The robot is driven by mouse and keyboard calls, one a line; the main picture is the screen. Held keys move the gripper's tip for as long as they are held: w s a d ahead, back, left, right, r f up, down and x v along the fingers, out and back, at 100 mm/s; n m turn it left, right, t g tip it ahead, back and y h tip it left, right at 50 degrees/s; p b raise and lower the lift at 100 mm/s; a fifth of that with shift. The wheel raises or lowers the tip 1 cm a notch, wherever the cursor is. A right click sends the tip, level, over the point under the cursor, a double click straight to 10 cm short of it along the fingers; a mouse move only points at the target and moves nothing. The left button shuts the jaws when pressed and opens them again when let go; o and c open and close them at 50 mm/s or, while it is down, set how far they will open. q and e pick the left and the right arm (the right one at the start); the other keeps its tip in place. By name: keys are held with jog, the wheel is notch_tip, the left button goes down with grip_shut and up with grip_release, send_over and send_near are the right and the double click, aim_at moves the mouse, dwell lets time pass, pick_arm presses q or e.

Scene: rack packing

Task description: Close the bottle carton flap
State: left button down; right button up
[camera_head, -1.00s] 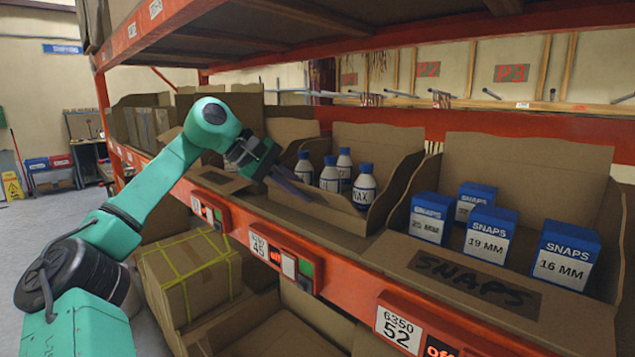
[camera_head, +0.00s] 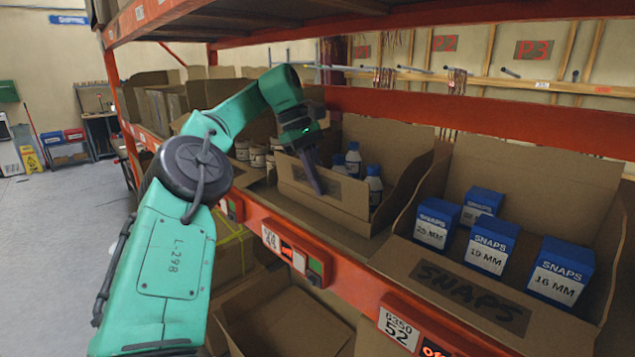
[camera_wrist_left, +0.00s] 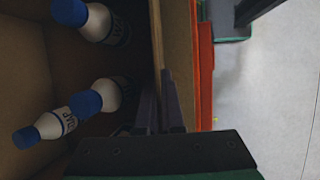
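The bottle carton (camera_head: 345,197) is an open brown cardboard box on the shelf, in the middle of the head view. Its front flap (camera_head: 291,174) stands nearly upright and partly hides the blue-capped white bottles (camera_head: 374,187) inside. In the left wrist view, the fingers (camera_wrist_left: 160,105) lie close together by the flap's edge (camera_wrist_left: 157,35). My right gripper is not in view.
A snaps carton (camera_head: 445,290) with blue-topped boxes stands to the right. Cartons with white containers (camera_head: 257,155) stand to the left. The orange shelf beam (camera_head: 345,270) runs along the front, and an upper shelf (camera_head: 300,10) hangs above.

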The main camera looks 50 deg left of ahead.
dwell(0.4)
pick_arm(q)
jog(key=c, duration=1.3)
grip_release()
jog(key=shift+f, duration=0.1)
jog(key=shift+w, duration=0.1)
